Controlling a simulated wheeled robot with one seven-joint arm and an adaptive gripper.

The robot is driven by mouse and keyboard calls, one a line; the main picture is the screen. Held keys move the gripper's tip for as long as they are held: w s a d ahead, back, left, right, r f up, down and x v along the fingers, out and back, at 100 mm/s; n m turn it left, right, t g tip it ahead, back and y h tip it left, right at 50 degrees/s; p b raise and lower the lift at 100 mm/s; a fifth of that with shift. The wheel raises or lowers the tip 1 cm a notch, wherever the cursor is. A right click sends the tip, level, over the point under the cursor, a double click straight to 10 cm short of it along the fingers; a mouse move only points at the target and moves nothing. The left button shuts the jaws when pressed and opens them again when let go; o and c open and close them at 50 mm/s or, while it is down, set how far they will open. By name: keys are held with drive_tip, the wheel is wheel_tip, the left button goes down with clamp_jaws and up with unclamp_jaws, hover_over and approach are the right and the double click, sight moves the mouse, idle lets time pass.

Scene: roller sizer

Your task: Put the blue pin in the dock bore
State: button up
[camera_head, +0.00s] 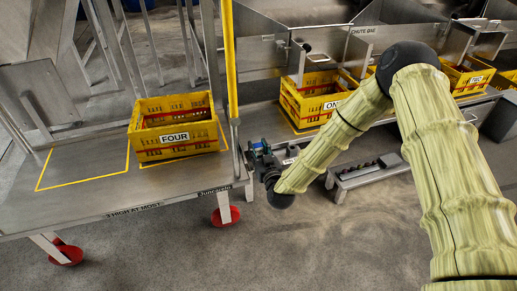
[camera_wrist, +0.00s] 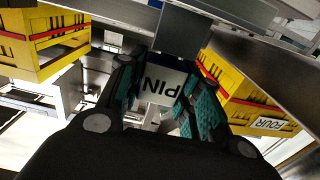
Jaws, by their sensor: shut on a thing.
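My gripper (camera_head: 262,158) is low beside the right end of the cart, at the end of my arm. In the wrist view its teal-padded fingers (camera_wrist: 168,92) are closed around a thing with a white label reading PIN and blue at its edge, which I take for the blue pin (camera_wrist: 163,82). The label appears upside down, and the fingers cover its sides. I cannot pick out the dock bore in either view.
The steel cart (camera_head: 90,195) carries yellow crate FOUR (camera_head: 173,147), also in the wrist view (camera_wrist: 235,90). Yellow crate ONE (camera_head: 310,108) stands behind my arm. A low metal rack (camera_head: 345,183) holding small dark things sits right of my gripper. Open floor lies in front.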

drive_tip(key=shift+f, duration=0.4)
drive_tip(key=o, duration=1)
drive_tip(key=shift+c, duration=0.2)
drive_tip(key=v, duration=1.2)
